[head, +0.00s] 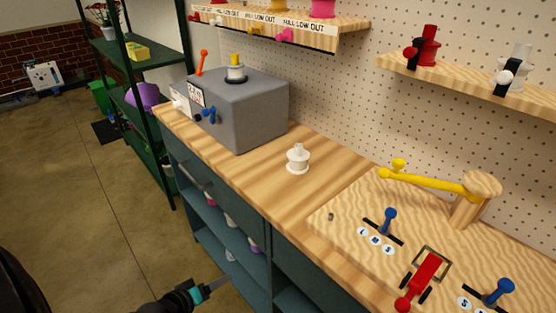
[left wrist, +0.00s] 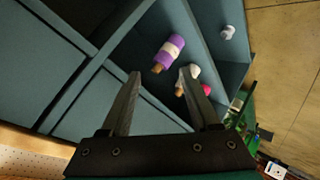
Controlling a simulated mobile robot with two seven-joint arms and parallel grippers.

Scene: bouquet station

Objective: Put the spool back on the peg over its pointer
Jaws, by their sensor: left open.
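A white spool-shaped piece (head: 298,160) stands upright on the wooden bench, right of the grey box. A red spool-like piece (head: 427,48) and a whitish one (head: 519,68) stand on the right wall shelf, each with a knob and black strip in front. Pink pieces (head: 322,8) stand on the left wall shelf, above coloured pointer knobs (head: 284,35). Which peg matches the white piece I cannot tell. My left gripper (head: 208,289) is open and empty, low in front of the cabinet. In the left wrist view its fingers (left wrist: 161,76) point toward the cabinet's open shelves.
The grey box (head: 245,110) carries a yellow-topped piece (head: 235,66) and levers. A sand-coloured board (head: 345,235) with blue levers, a red lever and a yellow arm (head: 430,181) fills the right bench. Purple-white (left wrist: 170,52) and other pieces lie on the lower shelves. A green rack stands left.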

